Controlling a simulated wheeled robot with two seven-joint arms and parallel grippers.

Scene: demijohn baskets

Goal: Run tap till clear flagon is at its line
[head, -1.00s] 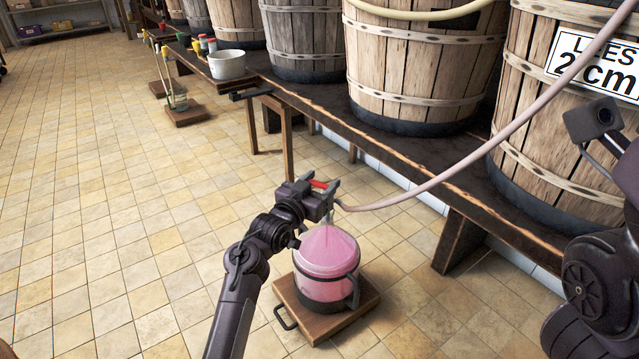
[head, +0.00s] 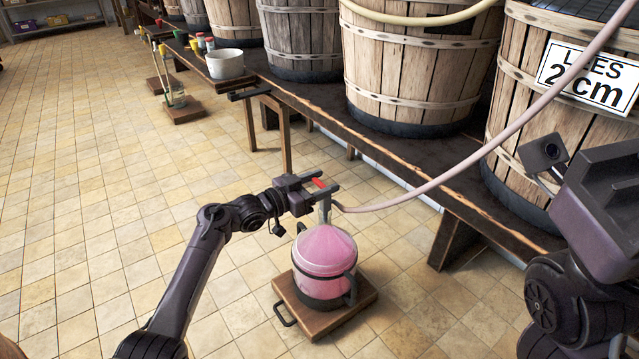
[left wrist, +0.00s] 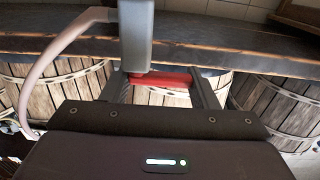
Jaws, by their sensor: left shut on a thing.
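The clear flagon (head: 324,262) stands upright on a low wooden board (head: 312,321). It looks full of pink liquid up to its sloping shoulder, with dark bands around it. I cannot make out its line. The grey tap (head: 325,210) is above the flagon's mouth, at the end of a pale pink hose. My left gripper (head: 324,192) is shut on the tap's red lever (head: 319,183). In the left wrist view the red lever (left wrist: 165,79) spans between the fingers, beside the grey tap body (left wrist: 135,35). My right arm shows at the right edge, its fingers out of view.
The hose (head: 440,184) hangs across from the upper right. Large wooden barrels (head: 415,70) stand on a long low bench (head: 400,152) behind. A white bucket (head: 225,64) and a second board (head: 184,114) are farther back. The tiled floor at left is clear.

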